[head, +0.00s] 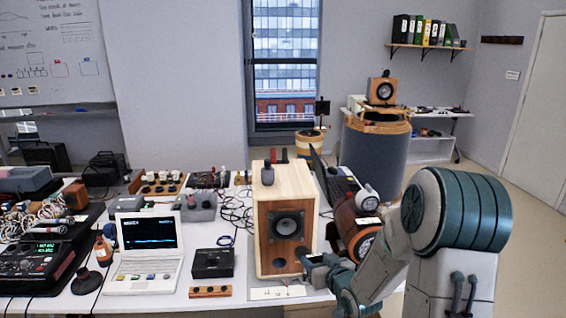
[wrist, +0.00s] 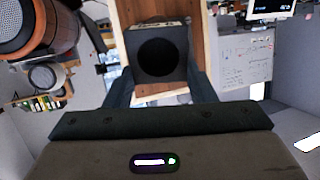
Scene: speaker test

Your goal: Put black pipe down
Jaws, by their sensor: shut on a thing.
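The black pipe (wrist: 158,48) shows in the wrist view as a dark, square-edged piece with a round opening facing the camera. It sits between the two fingers of my gripper (wrist: 159,80), which is shut on it. In the head view my gripper (head: 312,262) is at the lower right front of the wooden speaker box (head: 264,226). The pipe is hard to make out there. The box stands upright with a driver (head: 287,226) and a dark round hole (head: 279,264) in its front. Its pale wood also shows behind the pipe in the wrist view (wrist: 199,30).
A brown cylindrical device (head: 352,222) stands close right of the box. A black box (head: 212,262), a white laptop (head: 145,268) and a wooden strip (head: 210,291) lie to the left. A white marked strip (head: 277,293) lies before the speaker. Bare table (head: 245,285) shows between them.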

